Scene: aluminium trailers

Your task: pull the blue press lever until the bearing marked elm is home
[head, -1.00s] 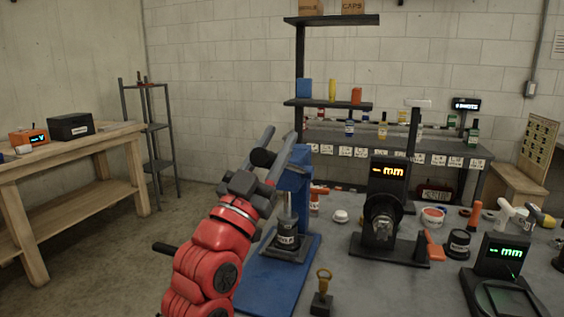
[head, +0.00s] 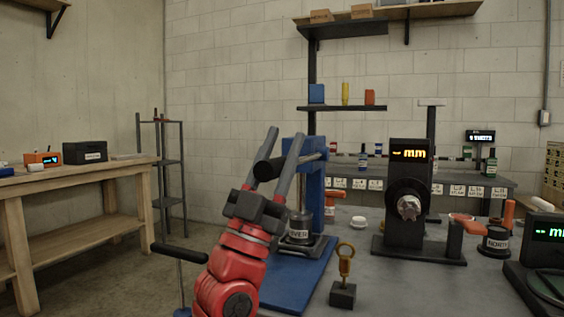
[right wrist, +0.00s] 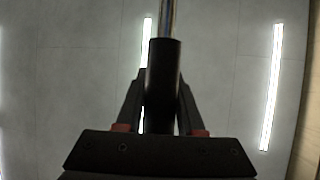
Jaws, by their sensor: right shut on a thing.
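The blue press (head: 314,185) stands on a blue base plate (head: 300,282) at mid-bench. My right gripper (head: 283,160) comes up from below in front of it. Its fingers are shut on the black grip of the press lever (head: 266,169). The right wrist view shows the black lever grip (right wrist: 163,85) between the fingers, with a bright metal rod running beyond it. A dark cup with a partly readable label (head: 300,228) sits under the press, partly beside my gripper. No elm mark can be read, and the bearing's seating is not visible. My left gripper is out of view.
A black gauge with an orange "mm" display (head: 409,205) stands right of the press. A black block with a brass eye (head: 343,293) stands in front.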

